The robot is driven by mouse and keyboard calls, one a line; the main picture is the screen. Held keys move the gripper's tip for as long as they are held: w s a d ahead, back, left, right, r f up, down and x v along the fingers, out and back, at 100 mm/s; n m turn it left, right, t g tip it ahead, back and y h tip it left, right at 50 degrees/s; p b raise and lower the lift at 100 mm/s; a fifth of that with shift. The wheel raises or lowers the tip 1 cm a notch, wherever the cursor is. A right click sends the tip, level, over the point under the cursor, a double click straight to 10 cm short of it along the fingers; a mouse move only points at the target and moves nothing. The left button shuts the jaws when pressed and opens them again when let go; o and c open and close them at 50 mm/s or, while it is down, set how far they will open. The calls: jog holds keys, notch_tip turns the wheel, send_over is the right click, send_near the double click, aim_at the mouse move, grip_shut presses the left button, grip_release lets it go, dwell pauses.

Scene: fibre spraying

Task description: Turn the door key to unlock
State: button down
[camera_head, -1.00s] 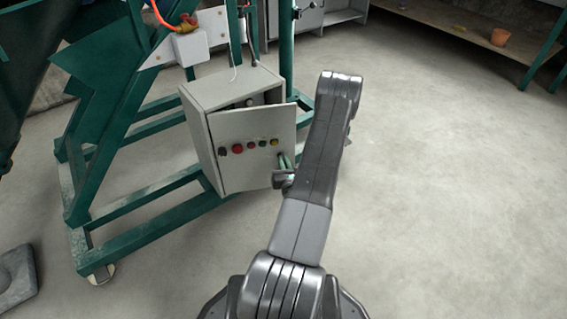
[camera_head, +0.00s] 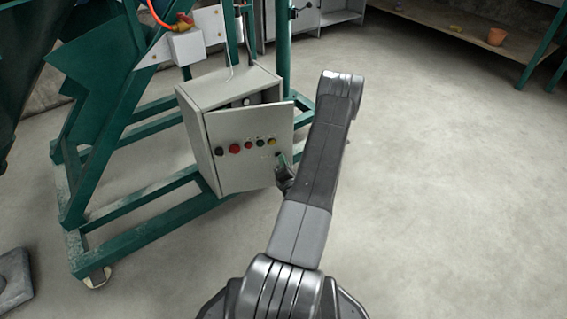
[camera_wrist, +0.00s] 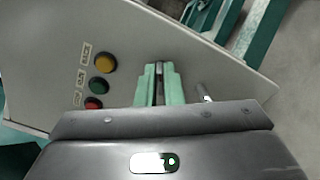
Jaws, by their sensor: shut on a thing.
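The grey control cabinet's door (camera_head: 240,175) stands ajar, with a gap along its top edge. In the head view, my gripper (camera_head: 281,160) is at the right side of the door front, below the coloured buttons. In the wrist view, my gripper's green fingers (camera_wrist: 159,75) are shut on a narrow metallic piece, the door key (camera_wrist: 159,68), against the door face. The fingers hide most of the key and its lock. A small metal pin-like part (camera_wrist: 204,92) sits to the right of the fingers.
A row of coloured buttons (camera_head: 247,147) runs across the door; some show left of my fingers in the wrist view. A green steel frame (camera_head: 140,222) stands left of and behind the cabinet (camera_head: 205,130). The floor to the right is clear.

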jog(key=shift+f+m, duration=0.1)
jog(key=shift+m, duration=1.1)
jog(key=c, duration=1.6)
grip_release()
jog(key=shift+o, duration=0.2)
jog(key=shift+s+d, duration=0.1)
jog(key=p+v, duration=0.3)
jog(key=v, duration=1)
jog(key=shift+s, duration=0.35)
